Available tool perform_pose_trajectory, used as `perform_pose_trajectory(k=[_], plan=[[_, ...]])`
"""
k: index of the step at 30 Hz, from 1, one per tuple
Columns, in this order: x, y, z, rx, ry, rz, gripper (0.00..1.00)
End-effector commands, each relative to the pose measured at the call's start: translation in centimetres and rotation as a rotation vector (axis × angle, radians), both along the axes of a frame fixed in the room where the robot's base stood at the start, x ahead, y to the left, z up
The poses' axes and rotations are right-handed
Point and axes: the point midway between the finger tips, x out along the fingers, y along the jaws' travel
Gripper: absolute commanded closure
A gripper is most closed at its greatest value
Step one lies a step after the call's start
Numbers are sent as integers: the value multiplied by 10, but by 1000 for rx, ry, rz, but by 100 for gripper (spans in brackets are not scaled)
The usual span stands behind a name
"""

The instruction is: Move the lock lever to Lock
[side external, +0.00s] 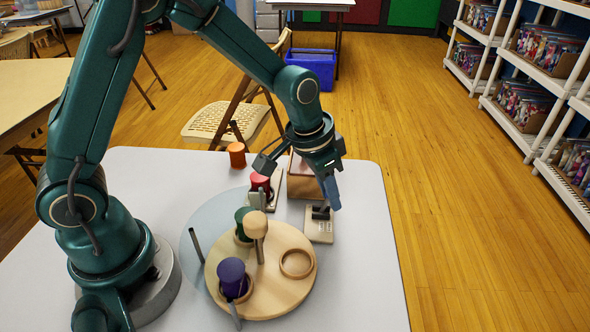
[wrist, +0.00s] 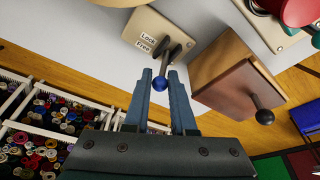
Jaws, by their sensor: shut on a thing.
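The lock lever (wrist: 161,85) is a thin rod with a blue ball end. It rises between black brackets on a small cream base (side external: 318,233), which stands on the table right of the wooden disc. In the wrist view the base (wrist: 142,24) carries the labels Lock and Free. I cannot tell clearly which label the lever leans toward. My gripper (wrist: 160,77) is shut on the lever, with a finger on each side of the blue ball. In the side external view my gripper (side external: 328,201) hides most of the lever.
A wooden disc (side external: 275,292) with coloured cylinders on it stands left of the base. A wooden box (side external: 303,185) with a black knob (wrist: 264,117) is close behind the lever. The table's right side is clear.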

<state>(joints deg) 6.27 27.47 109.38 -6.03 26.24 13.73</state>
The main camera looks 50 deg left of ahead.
Motion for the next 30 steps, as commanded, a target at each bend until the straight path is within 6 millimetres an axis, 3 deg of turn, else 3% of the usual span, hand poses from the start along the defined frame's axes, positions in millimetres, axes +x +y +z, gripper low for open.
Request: perform_pose_trajectory(k=[30], plan=[[-15, 17, 1, 3, -2, 2, 100]])
